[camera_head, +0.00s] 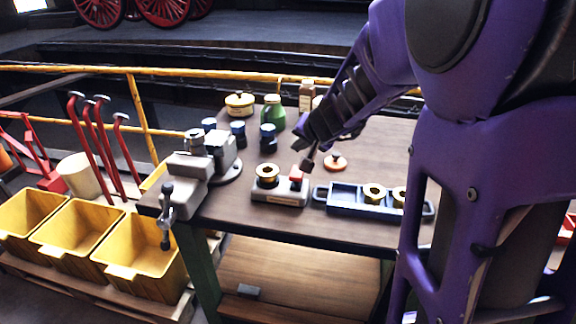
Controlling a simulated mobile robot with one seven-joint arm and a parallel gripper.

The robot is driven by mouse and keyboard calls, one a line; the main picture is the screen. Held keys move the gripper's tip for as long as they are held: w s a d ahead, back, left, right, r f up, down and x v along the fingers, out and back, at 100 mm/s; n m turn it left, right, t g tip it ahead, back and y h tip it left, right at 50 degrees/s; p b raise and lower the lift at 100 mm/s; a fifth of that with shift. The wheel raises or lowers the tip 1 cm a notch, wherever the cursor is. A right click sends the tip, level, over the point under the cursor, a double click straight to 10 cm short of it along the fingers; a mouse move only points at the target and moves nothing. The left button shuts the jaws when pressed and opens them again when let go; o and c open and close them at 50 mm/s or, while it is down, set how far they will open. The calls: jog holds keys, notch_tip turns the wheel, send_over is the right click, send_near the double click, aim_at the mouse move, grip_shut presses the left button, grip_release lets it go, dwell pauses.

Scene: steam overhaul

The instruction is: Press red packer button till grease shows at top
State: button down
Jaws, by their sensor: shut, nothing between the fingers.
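The packer (279,197) is a small grey block near the front edge of the wooden workbench (250,214). A brass ring-shaped part (267,170) stands on its left end. No grease can be made out at the top of the brass part at this size.
A blue-grey tray (345,202) with brass rings (374,192) stands right of the packer. A grey vise (195,170) is at the left.

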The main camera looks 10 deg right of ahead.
aim_at(296, 171)
jog(key=shift+f+b, duration=1.65)
jog(key=shift+f, duration=0.5)
jog(key=shift+f+b, duration=0.4)
jog(key=shift+b, duration=0.2)
jog(key=shift+s+f+b, duration=0.1)
jog(key=shift+f+b, duration=0.4)
jog(key=shift+f, duration=0.65)
dwell(0.9)
dwell(0.4)
jog(key=shift+r+p, duration=1.25)
jog(key=shift+r, duration=0.25)
jog(key=shift+r, duration=0.15)
jog(key=shift+r+p, duration=2.15)
jog(key=shift+r, duration=0.25)
